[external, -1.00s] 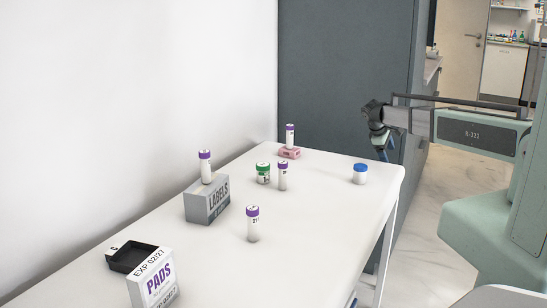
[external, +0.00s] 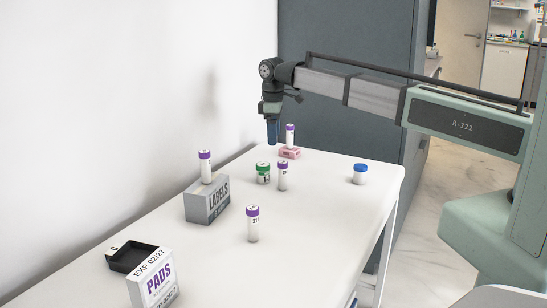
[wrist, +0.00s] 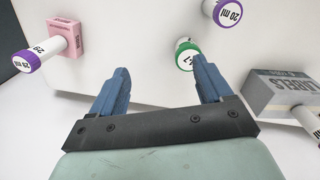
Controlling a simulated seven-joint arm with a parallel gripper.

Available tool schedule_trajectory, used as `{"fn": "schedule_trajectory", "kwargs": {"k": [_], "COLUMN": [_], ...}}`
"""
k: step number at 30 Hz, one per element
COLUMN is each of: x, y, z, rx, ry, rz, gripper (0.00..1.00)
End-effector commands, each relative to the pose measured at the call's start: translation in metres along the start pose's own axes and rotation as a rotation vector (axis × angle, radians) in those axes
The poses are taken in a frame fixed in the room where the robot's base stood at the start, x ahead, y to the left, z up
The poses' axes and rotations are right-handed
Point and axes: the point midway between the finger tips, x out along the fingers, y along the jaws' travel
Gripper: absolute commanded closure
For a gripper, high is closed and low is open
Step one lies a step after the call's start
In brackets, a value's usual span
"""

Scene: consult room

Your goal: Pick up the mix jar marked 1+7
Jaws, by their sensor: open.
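A short jar with a green cap (external: 263,173) stands on the table near the far end. In the wrist view its green cap (wrist: 185,57) shows beside my right-hand finger; its marking is partly hidden and seems to end in 7. A short jar with a blue cap (external: 360,174) stands near the right table edge; its marking cannot be read. My gripper (external: 272,142) is open and empty, pointing down above the far part of the table. In the wrist view my gripper (wrist: 160,66) shows two blue fingers spread apart, with nothing between them.
A purple-capped vial (external: 282,176) stands close to the green-capped jar. Others stand on a pink block (external: 289,153), on a grey LABELS box (external: 208,202) and on the table (external: 253,224). A black tray (external: 133,257) and PADS box (external: 153,279) are in front.

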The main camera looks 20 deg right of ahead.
Motion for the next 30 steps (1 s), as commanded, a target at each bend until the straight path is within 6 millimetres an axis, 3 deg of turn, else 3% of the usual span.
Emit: {"fn": "schedule_trajectory", "kwargs": {"k": [3, 8, 21, 30], "x": [-0.011, -0.011, 0.054, 0.072], "y": [-0.024, -0.036, -0.039, -0.039], "z": [-0.018, -0.025, -0.026, -0.027], "rx": [-0.034, -0.05, -0.049, -0.049], "ry": [0.013, 0.018, 0.017, 0.018], "rz": [-0.026, -0.04, -0.041, -0.039], "gripper": [0.21, 0.21, 0.21, 0.21]}}
